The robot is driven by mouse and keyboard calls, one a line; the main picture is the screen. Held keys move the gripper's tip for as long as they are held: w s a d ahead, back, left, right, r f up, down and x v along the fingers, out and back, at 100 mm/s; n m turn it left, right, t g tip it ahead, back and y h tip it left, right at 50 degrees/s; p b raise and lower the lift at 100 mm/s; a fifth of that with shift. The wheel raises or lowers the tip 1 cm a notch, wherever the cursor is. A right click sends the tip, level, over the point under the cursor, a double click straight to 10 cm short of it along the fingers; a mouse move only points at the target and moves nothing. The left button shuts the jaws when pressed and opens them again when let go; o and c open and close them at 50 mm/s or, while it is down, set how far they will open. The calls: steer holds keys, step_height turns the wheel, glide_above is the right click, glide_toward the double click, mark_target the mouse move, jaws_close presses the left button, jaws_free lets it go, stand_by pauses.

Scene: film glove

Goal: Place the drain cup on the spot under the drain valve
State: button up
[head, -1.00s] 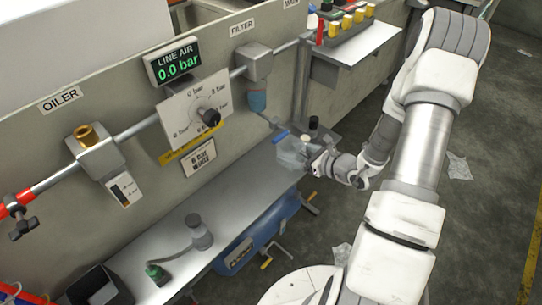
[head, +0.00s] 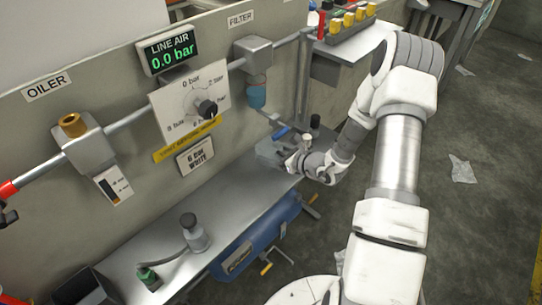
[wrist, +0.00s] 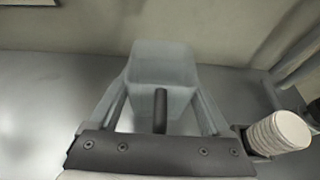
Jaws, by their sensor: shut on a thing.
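The drain cup is a translucent, pale square cup (wrist: 163,66), held between the two fingers of my gripper (wrist: 162,100) in the wrist view. In the head view the cup (head: 268,152) shows faintly over the far end of the metal bench, close to the wall and low beside the filter. My gripper (head: 288,160) reaches it from the right. The filter (head: 252,54) has a blue bowl (head: 256,96) below it, and a small grey part (head: 271,117) hangs there, likely the drain valve. I cannot make out the spot, nor whether the cup touches the bench.
The metal bench (head: 215,205) is mostly clear. A shelf (head: 350,42) with yellow-topped parts is above right. A blue tank (head: 255,235) lies below.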

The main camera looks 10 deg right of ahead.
steer(key=shift+w, duration=0.1)
steer(key=shift+f, duration=0.15)
steer(key=o, duration=1.2)
steer(key=shift+r, duration=0.2)
steer(key=p+v, duration=0.3)
steer(key=v, duration=0.9)
steer(key=shift+a+f, duration=0.1)
